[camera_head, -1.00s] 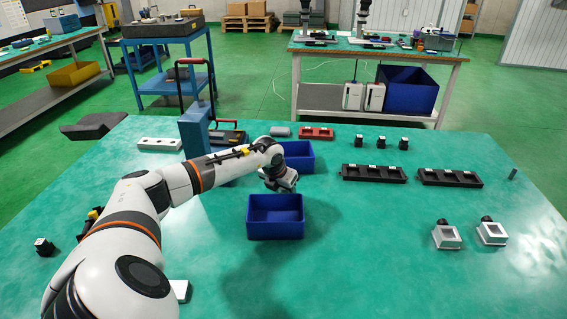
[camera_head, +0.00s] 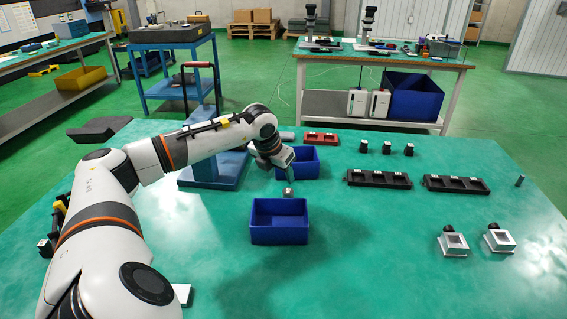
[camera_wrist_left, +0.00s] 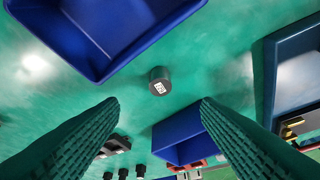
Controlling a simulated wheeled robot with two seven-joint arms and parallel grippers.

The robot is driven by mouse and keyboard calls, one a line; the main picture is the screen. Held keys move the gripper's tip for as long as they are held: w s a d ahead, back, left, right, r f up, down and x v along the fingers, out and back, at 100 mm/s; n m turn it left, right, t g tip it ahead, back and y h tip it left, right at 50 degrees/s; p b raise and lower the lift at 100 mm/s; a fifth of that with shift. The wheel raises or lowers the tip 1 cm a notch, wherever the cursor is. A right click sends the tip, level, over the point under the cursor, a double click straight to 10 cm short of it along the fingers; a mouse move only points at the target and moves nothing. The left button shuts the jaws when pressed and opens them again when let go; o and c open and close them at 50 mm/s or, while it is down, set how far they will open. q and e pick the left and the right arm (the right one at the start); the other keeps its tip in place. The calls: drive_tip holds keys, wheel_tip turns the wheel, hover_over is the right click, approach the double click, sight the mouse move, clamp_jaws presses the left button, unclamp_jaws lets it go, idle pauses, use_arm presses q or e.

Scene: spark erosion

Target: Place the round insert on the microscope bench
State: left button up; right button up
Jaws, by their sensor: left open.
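The round insert (camera_head: 288,193), a small grey cylinder, stands on the green table between two blue bins. In the left wrist view the insert (camera_wrist_left: 160,80) shows a pale marked label on its top, beyond the fingertips. My left gripper (camera_head: 283,160) is above the far blue bin in the head view, apart from the insert. In the wrist view its ridged fingers (camera_wrist_left: 159,104) are spread with nothing between them. The microscope bench (camera_head: 390,54) stands beyond the table with two microscopes on it. My right gripper is not in view.
The near blue bin (camera_head: 279,236) and far blue bin (camera_head: 311,163) flank the insert. Black holders (camera_head: 378,180) and small black blocks (camera_head: 387,148) are to the right. Two grey fixtures (camera_head: 453,243) sit near the right front. Green floor separates table and bench.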

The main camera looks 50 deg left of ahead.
sight(288, 191)
use_arm(q)
drive_tip(key=w+f+m+g+y, duration=0.1)
drive_tip(key=f+m, duration=0.1)
drive_tip(key=m, duration=0.6)
drive_tip(key=w+f+m+y, duration=0.1)
drive_tip(key=f+m, duration=0.1)
drive_tip(key=m, duration=0.6)
drive_tip(key=w+d+f+m+g, duration=0.1)
drive_tip(key=f+m, duration=0.1)
drive_tip(key=m, duration=0.6)
drive_tip(key=shift+w+f+m+g+y+p, duration=0.1)
drive_tip(key=shift+w+m+g+y+p, duration=0.05)
drive_tip(key=shift+m+g+y+p, duration=0.2)
drive_tip(key=shift+w+x, duration=0.15)
drive_tip(key=shift+x, duration=1.2)
drive_tip(key=shift+w+x, duration=0.15)
drive_tip(key=shift+x, duration=1.25)
drive_tip(key=shift+a, duration=0.15)
drive_tip(key=shift+c, duration=0.2)
drive_tip(key=shift+r, duration=0.2)
clamp_jaws()
